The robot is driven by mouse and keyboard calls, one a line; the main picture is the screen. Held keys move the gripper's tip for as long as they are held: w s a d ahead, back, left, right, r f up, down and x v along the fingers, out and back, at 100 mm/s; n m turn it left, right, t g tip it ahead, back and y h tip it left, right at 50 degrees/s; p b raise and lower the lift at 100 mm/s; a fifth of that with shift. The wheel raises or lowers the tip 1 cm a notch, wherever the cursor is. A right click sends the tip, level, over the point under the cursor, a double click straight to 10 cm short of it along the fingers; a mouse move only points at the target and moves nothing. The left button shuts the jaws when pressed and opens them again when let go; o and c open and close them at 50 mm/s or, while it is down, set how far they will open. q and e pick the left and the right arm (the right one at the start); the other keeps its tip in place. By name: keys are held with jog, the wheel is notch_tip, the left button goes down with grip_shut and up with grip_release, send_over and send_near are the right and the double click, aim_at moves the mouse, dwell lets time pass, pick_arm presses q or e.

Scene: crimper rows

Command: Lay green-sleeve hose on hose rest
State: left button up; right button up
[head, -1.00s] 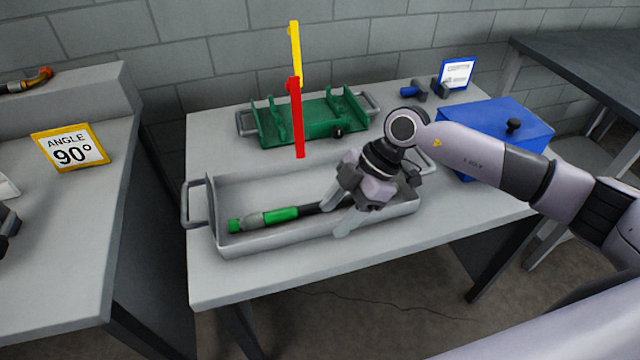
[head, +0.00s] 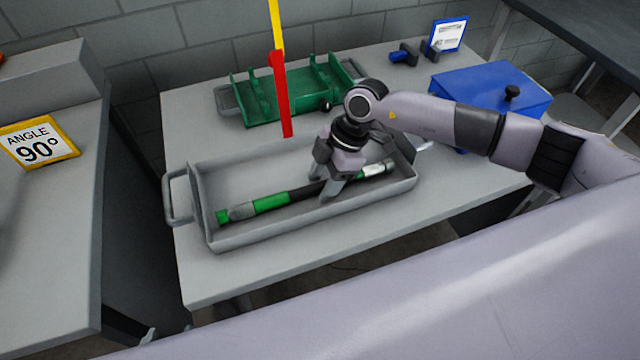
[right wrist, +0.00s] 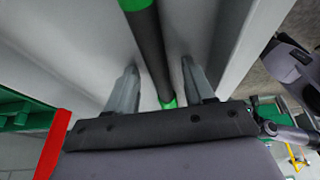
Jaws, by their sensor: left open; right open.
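The green-sleeve hose (head: 300,194) lies in a grey tray (head: 225,240). It is dark, with green bands and a pale fitting at its right end. My right gripper (head: 332,195) is open, pointing down into the tray around the middle of the hose. In the right wrist view the dark hose (right wrist: 152,55) runs between its two spread fingers (right wrist: 158,85), with gaps on both sides. A green rack with upright plates (head: 300,95), seemingly the hose rest, stands empty behind the tray. Only a small grey tip of my left gripper (head: 146,334) seems to show at the lower left.
A red and yellow bar (head: 280,90) stands between tray and rack. A blue box (head: 490,90) with a black knob is right. A blue tool (head: 404,54) and a small sign (head: 449,36) are at the back. An "ANGLE 90°" sign (head: 40,143) stands on the left table.

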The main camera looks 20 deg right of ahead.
grip_shut()
jog(key=shift+w, duration=0.1)
jog(key=shift+r, duration=0.15)
